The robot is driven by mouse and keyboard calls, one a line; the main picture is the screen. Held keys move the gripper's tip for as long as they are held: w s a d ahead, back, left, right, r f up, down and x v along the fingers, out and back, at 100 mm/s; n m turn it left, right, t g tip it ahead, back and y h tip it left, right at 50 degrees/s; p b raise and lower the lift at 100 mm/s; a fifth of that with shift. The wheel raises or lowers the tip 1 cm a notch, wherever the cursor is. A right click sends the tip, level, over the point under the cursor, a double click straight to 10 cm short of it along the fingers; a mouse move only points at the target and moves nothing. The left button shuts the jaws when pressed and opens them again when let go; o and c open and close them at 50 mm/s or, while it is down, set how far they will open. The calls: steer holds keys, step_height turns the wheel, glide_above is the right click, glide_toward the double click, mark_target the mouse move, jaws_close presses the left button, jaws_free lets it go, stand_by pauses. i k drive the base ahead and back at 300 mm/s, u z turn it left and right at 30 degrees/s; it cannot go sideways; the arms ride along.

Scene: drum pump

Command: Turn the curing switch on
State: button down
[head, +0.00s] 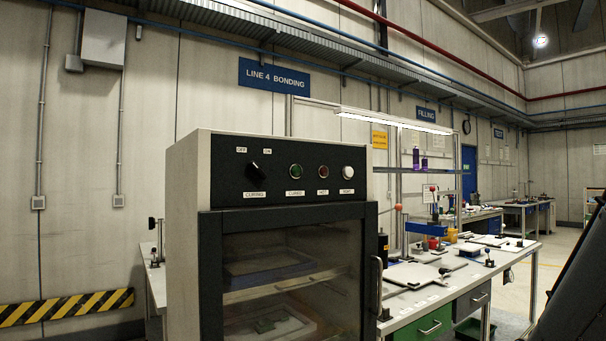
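The curing switch (254,172) is a black rotary knob on the dark control panel at the top front of an oven-like cabinet (182,220). A "CURING" label sits below it, with "OFF" at its upper left and "ON" at its upper right. The knob looks tilted toward the upper left, on the OFF side. Nothing touches it. My gripper is not in view.
Right of the switch are a dark green lamp (296,171), a red one (323,171) and a white button (348,172). The cabinet's glass door (290,265) is shut, with its handle (377,285) at right. Workbenches stand to the right. The panel's front is unobstructed.

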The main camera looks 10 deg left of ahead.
mark_target(255, 169)
steer(key=k, duration=0.5)
steer(key=u, duration=0.65)
steer(key=i, duration=0.45)
steer(key=z, duration=0.5)
steer(key=k, duration=0.3)
steer(key=z, duration=0.25)
